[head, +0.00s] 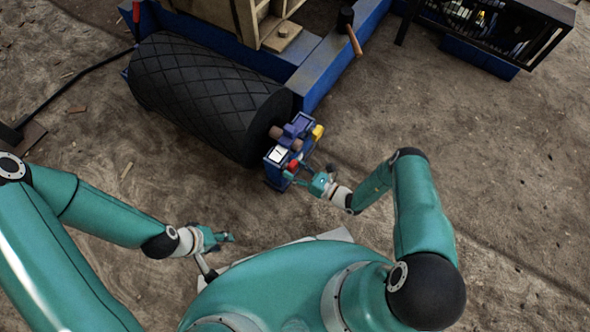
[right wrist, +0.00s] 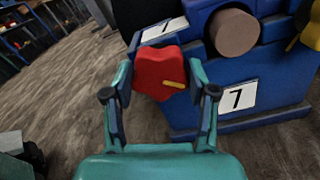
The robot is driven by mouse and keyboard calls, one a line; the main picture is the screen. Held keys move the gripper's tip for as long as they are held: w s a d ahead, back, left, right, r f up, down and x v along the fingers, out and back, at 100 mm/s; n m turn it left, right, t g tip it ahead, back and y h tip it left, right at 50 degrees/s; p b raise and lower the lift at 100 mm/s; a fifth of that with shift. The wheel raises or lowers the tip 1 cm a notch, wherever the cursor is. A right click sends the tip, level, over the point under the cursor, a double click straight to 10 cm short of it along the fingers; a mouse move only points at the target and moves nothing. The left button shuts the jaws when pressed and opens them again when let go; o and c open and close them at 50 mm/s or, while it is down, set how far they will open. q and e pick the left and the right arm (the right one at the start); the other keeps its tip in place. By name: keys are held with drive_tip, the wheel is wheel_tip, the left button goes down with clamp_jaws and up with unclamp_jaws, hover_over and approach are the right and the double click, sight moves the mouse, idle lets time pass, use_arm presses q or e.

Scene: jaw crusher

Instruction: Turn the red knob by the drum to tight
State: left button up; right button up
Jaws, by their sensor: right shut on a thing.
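The red knob (right wrist: 160,73) sits on the blue block beside the drum, with a yellow mark on its face pointing to the right in the right wrist view. It also shows small in the head view (head: 293,166). My right gripper (right wrist: 160,82) has a finger on each side of the knob and is shut on it. In the head view my right gripper (head: 302,178) reaches the block from the right. The black ribbed drum (head: 205,95) lies behind the block. My left gripper (head: 222,238) hangs over the ground at lower left, away from the block; its finger opening is too small to tell.
The blue block (right wrist: 215,90) bears white plates marked 7, a brown round roller end (right wrist: 234,32) and a yellow part (head: 317,132). A hammer (head: 350,30) rests on the blue frame. A dark shelf unit (head: 540,30) stands at top right. The ground on the right is clear.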

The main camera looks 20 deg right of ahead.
drive_tip(key=shift+w+d+f+m+b, duration=0.15)
drive_tip(key=shift+m+b, duration=1.75)
drive_tip(key=shift+m, duration=2.2)
drive_tip(key=shift+s+d+r+m+b, duration=0.1)
drive_tip(key=shift+m+b, duration=1.8)
drive_tip(key=shift+m, duration=2.2)
drive_tip(key=o, duration=1.1)
drive_tip(key=shift+o, duration=0.2)
drive_tip(key=shift+a, duration=0.1)
